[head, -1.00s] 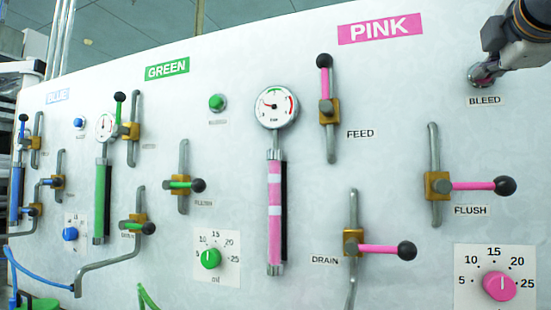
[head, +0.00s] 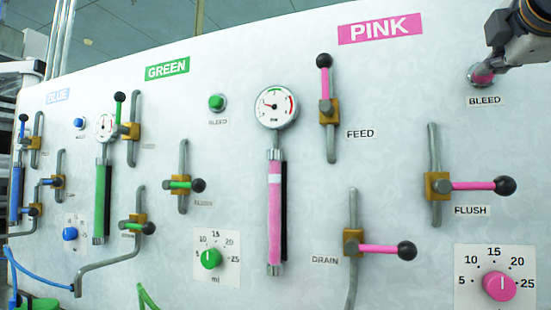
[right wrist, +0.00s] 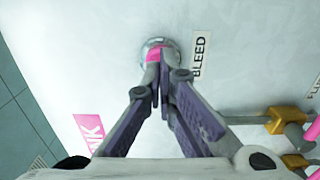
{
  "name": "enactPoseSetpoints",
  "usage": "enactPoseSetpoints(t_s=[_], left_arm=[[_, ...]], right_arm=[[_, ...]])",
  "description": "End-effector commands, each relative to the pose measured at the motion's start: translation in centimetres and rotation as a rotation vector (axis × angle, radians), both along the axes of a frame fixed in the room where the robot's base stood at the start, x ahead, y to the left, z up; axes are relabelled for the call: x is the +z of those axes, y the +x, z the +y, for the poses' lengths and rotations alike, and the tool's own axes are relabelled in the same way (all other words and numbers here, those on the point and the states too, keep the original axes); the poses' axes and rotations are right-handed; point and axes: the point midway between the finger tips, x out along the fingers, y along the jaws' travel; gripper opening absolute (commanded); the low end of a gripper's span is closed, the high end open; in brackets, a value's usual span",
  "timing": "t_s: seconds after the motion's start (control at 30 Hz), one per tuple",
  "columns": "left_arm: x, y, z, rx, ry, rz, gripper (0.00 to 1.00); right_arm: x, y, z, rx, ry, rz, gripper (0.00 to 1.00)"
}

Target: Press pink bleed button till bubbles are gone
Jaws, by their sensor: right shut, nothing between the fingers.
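The pink BLEED button (head: 482,75) is at the upper right of the panel, in a metal collar. It also shows in the right wrist view (right wrist: 154,54), partly covered by my fingertips. My right gripper (head: 493,66) is shut and empty, its tips at the button's face; I cannot tell whether they touch. The closed fingers also show in the right wrist view (right wrist: 160,68). The pink sight tube (head: 275,220) stands below the round gauge (head: 276,106) and has one pale band, a bubble (head: 275,179), in its upper part. My left gripper is not in view.
The pink FEED lever (head: 324,80) points up. The pink FLUSH lever (head: 475,186) and DRAIN lever (head: 380,249) point right. A pink dial (head: 499,286) is at the lower right. Green and blue sections lie to the left.

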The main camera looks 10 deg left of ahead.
Motion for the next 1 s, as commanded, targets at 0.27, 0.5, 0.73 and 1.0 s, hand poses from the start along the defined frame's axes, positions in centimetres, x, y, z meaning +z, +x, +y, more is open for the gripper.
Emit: enactPoseSetpoints(t_s=[0.27,0.5,0.73,1.0], left_arm=[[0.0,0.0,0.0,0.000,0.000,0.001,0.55],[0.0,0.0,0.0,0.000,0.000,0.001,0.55],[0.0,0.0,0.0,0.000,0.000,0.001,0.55],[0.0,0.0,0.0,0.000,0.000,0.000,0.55]], right_arm=[[0.0,0.9,-0.2,0.000,0.001,0.001,0.00],[0.0,1.6,-0.3,0.000,0.000,0.001,0.00],[0.0,1.4,-0.3,0.001,0.000,0.000,0.00],[0.1,-0.1,0.0,0.000,-0.001,-0.001,0.00]])
